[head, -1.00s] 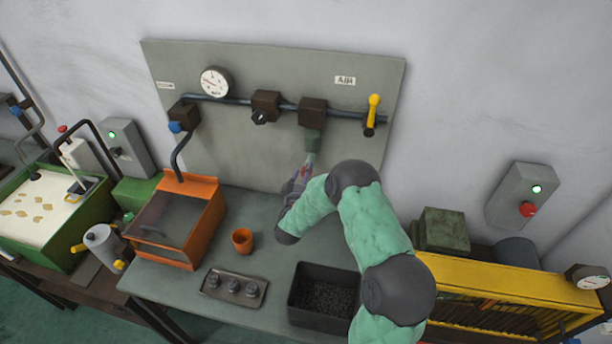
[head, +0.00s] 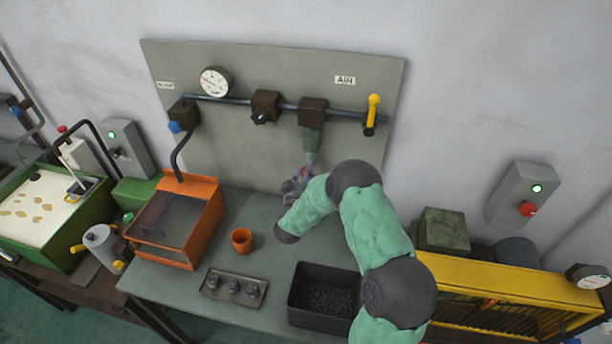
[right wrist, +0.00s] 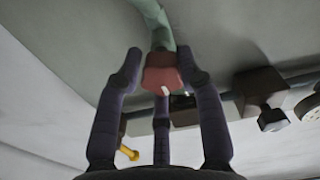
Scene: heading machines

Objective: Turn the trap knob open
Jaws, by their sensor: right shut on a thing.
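The trap is a grey-green bowl (head: 312,142) hanging under a dark brown block on the pipe of the wall panel. In the right wrist view its tapering green body (right wrist: 157,22) ends in a red knob (right wrist: 160,76) with a white mark. My right gripper (head: 304,176) is just below the trap in the head view, partly hidden by my own arm. In the right wrist view its dark fingers (right wrist: 162,66) surround the red knob, shut on it. The knob is hidden in the head view. My left gripper is not in view.
A yellow lever valve (head: 373,110) sits right of the trap, and a regulator block (head: 265,106) and a gauge (head: 215,80) left. On the bench below are an orange cup (head: 242,240), a tray of knobs (head: 234,287) and a black bin (head: 322,290).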

